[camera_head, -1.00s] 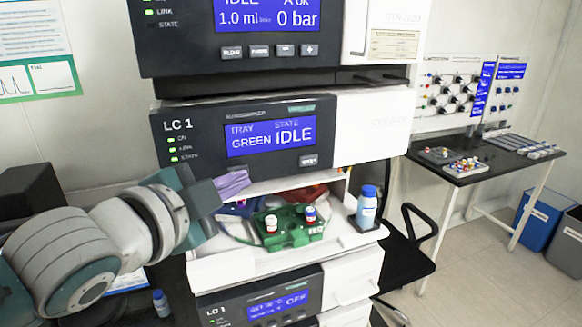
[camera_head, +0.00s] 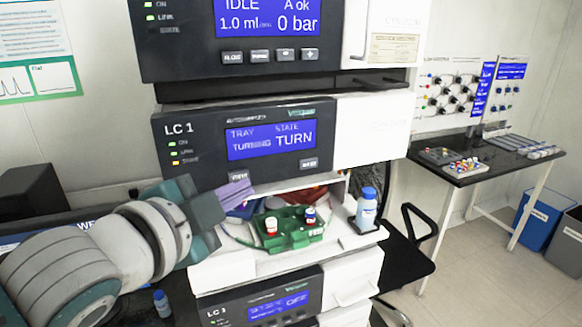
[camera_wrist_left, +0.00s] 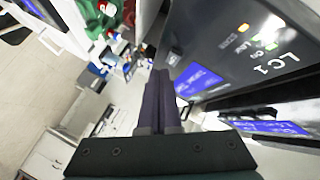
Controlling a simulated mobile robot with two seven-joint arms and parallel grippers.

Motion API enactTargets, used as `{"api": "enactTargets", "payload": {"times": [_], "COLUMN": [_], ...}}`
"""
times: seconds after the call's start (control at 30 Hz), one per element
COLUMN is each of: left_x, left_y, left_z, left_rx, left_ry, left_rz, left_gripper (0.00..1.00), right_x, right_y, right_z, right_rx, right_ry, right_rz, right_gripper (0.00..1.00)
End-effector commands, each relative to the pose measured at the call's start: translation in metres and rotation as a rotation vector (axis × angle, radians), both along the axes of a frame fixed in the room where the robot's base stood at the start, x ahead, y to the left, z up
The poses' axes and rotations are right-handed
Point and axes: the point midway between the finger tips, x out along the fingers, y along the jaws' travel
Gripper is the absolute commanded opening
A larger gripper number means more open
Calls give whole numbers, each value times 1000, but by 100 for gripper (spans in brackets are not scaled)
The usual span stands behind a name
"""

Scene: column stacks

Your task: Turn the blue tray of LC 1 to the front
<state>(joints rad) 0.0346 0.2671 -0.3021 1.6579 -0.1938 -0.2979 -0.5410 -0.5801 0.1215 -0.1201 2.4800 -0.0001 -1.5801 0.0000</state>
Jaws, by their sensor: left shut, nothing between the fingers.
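The LC 1 module (camera_head: 180,150) has a dark front panel, and its display (camera_head: 270,140) reads TRAY TURNING, STATE TURN. Below it, in the open bay, a green tray (camera_head: 295,236) with two capped vials is at the front. A blue tray (camera_head: 243,211) shows behind it to the left, partly hidden by my gripper. A red tray (camera_head: 308,194) shows at the back. My left gripper (camera_head: 238,193) is shut and empty, with its purple fingers just below the left button (camera_head: 238,178) of LC 1. The LC 1 panel also fills the right of the left wrist view (camera_wrist_left: 245,60).
A blue-capped bottle (camera_head: 366,210) stands on the ledge right of the bay. Another module sits above LC 1, and LC 3 (camera_head: 262,305) below. A small blue bottle (camera_head: 161,303) stands at the lower left. A side table (camera_head: 470,178) is at the right.

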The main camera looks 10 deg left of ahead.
Motion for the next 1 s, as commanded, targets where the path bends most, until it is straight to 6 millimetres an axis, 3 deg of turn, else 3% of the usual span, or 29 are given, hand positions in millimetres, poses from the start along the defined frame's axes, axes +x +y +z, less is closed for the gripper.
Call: {"api": "enactTargets", "payload": {"times": [0.17, 0.7, 1.0], "left_x": [-1, -40, -41], "left_y": [-1, -27, -28], "left_z": [0, 0, 0], "left_rx": [-1, -2, 0], "left_ry": [1, 1, 0], "left_rz": [0, 0, 0], "left_gripper": [0, 0, 0], "right_x": [0, 0, 0], "right_y": [0, 0, 0], "right_z": [1, 14, 14], "right_rx": [0, 0, 1], "right_ry": [0, 0, 0], "right_rz": [0, 0, -1], "right_gripper": [50, 50, 50]}}
